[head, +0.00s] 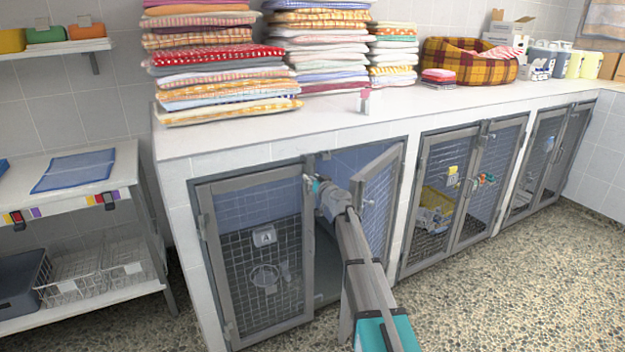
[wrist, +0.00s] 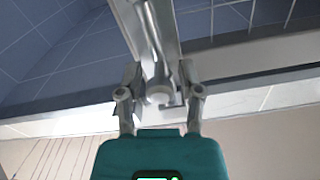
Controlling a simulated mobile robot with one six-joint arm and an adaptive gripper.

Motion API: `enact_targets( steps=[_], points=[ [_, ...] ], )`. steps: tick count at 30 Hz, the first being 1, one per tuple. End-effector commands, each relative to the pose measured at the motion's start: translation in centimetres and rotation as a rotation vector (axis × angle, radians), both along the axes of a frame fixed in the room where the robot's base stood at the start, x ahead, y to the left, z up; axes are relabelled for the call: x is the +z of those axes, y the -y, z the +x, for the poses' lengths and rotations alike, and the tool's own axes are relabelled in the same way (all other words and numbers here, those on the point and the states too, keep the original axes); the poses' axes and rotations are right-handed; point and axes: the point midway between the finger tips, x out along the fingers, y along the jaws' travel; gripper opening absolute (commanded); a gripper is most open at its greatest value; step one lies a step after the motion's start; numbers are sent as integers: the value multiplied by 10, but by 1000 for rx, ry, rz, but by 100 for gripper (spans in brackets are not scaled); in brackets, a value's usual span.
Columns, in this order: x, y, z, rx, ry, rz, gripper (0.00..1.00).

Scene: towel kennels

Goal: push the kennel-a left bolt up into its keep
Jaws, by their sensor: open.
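Kennel A (head: 265,237) is the leftmost kennel, with an "A" plate on its mesh left door. That left door looks shut or nearly so, and the right door (head: 372,205) stands open. My gripper (head: 314,184) is at the upper right edge of the left door. In the wrist view, my gripper (wrist: 160,76) is open, with one finger on each side of the metal bolt (wrist: 158,48) and its round end. The bolt runs along the grey door stile (wrist: 130,14). I cannot tell whether the fingers touch it. The bolt is hidden behind my gripper in the head view.
The open right door stands close beside my arm. The white counter (head: 345,128) overhangs the kennels and carries towel stacks (head: 222,60). A shelf unit (head: 75,215) stands at the left. The speckled floor in front is clear.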

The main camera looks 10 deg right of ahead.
Motion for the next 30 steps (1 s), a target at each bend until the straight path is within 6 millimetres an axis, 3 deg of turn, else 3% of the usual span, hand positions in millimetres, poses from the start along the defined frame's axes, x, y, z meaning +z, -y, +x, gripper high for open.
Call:
enact_targets(
  steps=[11, 24, 30],
  points=[
    [0, 5, -20, 0, 0, 0, 48],
    [0, 26, -85, -1, 0, 0, 48],
    [0, 33, -106, 0, 0, 0, 48]
  ],
)
